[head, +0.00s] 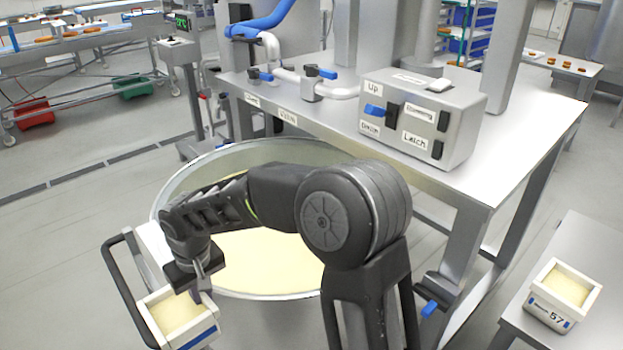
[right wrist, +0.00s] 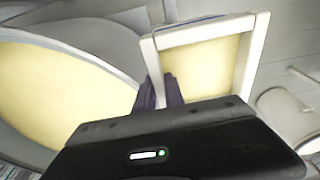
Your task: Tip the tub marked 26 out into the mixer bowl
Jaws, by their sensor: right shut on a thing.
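A white tub (head: 184,318) with a blue stripe, filled with pale yellow stuff, is at the lower left of the head view. Its number is not readable. My right gripper (head: 203,284) is shut on the tub's wall. The tub also shows in the right wrist view (right wrist: 246,62), with the gripper's fingers (right wrist: 163,92) at its near left wall. The tub looks about level and full, by the near left rim of the mixer bowl (head: 172,180). The large steel bowl holds a pale yellow mass (head: 262,262). My left gripper is not in view.
A second white tub marked 57 (head: 552,309) stands on a grey side table (head: 597,262) at the right. A control box (head: 465,110) with labelled switches sits on the steel bench behind the bowl. A dark handle (head: 118,270) loops out from the bowl's left side.

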